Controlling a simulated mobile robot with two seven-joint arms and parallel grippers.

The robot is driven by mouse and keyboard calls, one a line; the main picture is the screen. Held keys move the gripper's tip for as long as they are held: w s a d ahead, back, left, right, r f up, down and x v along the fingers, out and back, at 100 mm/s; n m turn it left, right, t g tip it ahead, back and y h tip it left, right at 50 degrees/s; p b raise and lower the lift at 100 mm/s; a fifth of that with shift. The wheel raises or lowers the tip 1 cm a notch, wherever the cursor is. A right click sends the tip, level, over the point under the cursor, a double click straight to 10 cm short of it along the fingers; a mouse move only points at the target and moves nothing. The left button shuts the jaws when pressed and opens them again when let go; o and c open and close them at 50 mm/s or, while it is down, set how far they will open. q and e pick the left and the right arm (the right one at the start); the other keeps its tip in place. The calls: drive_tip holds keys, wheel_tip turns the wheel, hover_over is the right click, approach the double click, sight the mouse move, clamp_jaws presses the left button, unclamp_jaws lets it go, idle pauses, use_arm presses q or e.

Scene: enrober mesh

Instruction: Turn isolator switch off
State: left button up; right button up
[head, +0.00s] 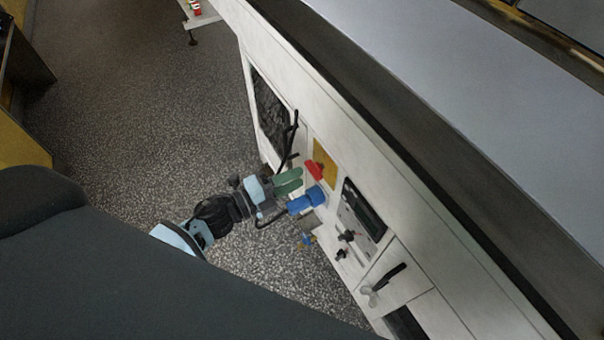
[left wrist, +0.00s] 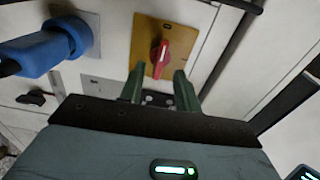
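The isolator switch is a red handle (left wrist: 160,53) on a yellow plate (left wrist: 184,36) fixed to the white machine side. In the head view the red handle (head: 315,170) and yellow plate (head: 325,160) show on the machine's upright face. My left gripper (head: 300,186) is close in front of the plate. In the left wrist view its green fingers (left wrist: 156,84) are spread apart, with the red handle just beyond and between them. Nothing is held, and I cannot tell whether a finger touches the handle. My right gripper is in neither view.
A blue plug (head: 308,200) sticks out beside the switch; it also shows in the left wrist view (left wrist: 45,50). A black bar handle (head: 290,140) is on the other side. A dark display panel (head: 364,210), knobs and a black lever (head: 388,277) are further along the machine. The speckled floor is open.

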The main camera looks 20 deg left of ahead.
use_arm(q)
drive_tip(key=shift+v, duration=2.3)
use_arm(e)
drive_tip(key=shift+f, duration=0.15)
